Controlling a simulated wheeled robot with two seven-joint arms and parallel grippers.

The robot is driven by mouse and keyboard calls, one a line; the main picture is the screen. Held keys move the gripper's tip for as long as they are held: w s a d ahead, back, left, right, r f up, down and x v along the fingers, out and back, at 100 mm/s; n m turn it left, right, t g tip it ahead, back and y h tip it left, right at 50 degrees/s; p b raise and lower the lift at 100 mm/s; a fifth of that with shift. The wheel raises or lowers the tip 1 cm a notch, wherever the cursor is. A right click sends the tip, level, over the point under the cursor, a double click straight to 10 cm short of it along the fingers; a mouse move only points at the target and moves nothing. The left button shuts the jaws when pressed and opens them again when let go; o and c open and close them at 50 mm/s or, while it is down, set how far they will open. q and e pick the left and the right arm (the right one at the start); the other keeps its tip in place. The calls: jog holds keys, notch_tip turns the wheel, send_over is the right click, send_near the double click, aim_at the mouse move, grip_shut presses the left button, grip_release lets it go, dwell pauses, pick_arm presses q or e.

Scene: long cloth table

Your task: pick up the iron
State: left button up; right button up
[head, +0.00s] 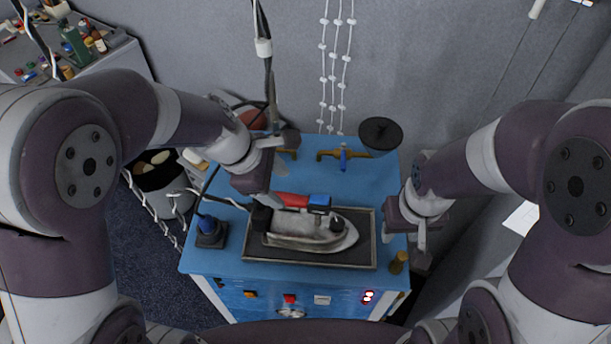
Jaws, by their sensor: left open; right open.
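The iron (309,231) lies on a dark tray (319,259) on top of a blue cabinet (217,261). It has a grey-white body, a red handle section (292,200) and a blue part (320,202) on top, and its tip points right. My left gripper (264,197) is above the rear left end of the iron, close to the handle. It is open, and I cannot tell whether it touches the iron. My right gripper (420,240) is open and empty beside the right edge of the cabinet, apart from the iron.
A black and blue knob-like object (210,232) stands left of the tray. Brass pipework with a blue valve (344,158) and a black disc (380,134) are at the back. A small brass piece (399,262) is at the right. A bin (167,185) stands left.

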aim_at(302, 207)
pick_arm(q)
jog(key=x, duration=1.2)
jog(key=shift+s+d, duration=0.1)
jog(key=shift+s, duration=0.1)
jog(key=shift+f, duration=0.1)
grip_shut()
